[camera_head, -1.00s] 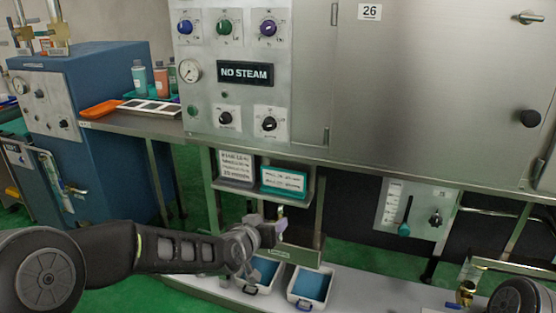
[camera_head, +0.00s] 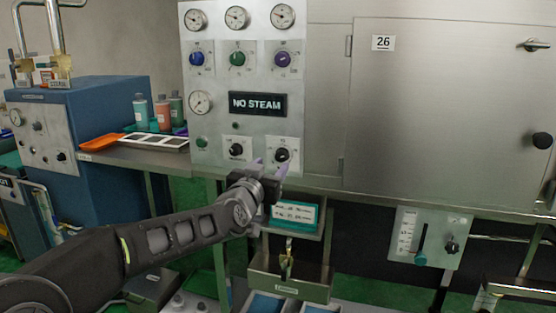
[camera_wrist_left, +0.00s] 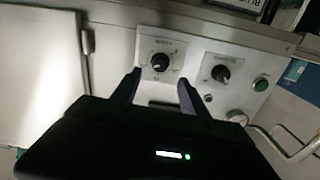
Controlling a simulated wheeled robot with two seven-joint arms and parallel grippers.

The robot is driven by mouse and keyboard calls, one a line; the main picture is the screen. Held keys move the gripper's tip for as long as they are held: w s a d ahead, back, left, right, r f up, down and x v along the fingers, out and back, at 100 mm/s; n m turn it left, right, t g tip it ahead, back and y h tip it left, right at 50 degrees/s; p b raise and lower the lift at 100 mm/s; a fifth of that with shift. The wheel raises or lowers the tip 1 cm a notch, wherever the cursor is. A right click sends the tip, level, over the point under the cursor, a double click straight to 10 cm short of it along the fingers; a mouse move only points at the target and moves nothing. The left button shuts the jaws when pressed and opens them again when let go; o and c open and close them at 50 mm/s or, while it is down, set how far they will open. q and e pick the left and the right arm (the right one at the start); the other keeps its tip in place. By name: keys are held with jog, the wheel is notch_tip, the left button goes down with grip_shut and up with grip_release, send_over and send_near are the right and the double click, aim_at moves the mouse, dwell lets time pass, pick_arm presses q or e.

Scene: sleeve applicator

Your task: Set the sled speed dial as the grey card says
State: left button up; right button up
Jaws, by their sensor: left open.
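Two black-knobbed dials sit low on the steel panel: a left one (camera_head: 236,149) and a right one (camera_head: 283,153). Their labels are too small to read, so I cannot tell which is the sled speed dial. My left gripper (camera_head: 268,168) is open and empty, just below and in front of the right dial. In the left wrist view the same dial (camera_wrist_left: 160,62) shows beyond and between the open fingertips (camera_wrist_left: 158,82), apart from them. The other dial (camera_wrist_left: 221,73) is beside it. The grey card is hidden behind my left arm. My right gripper is out of view.
A teal-framed card (camera_head: 296,214) stands in the holder under the counter. Blue, green and purple knobs (camera_head: 237,59) and a NO STEAM sign (camera_head: 258,104) are above the dials. Another panel with a slider and knob (camera_head: 452,247) hangs at right.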

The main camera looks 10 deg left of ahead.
aim_at(280, 156)
pick_arm(q)
jog(key=w, duration=0.6)
jog(key=shift+w+d, duration=0.2)
jog(key=shift+c, duration=0.5)
grip_shut()
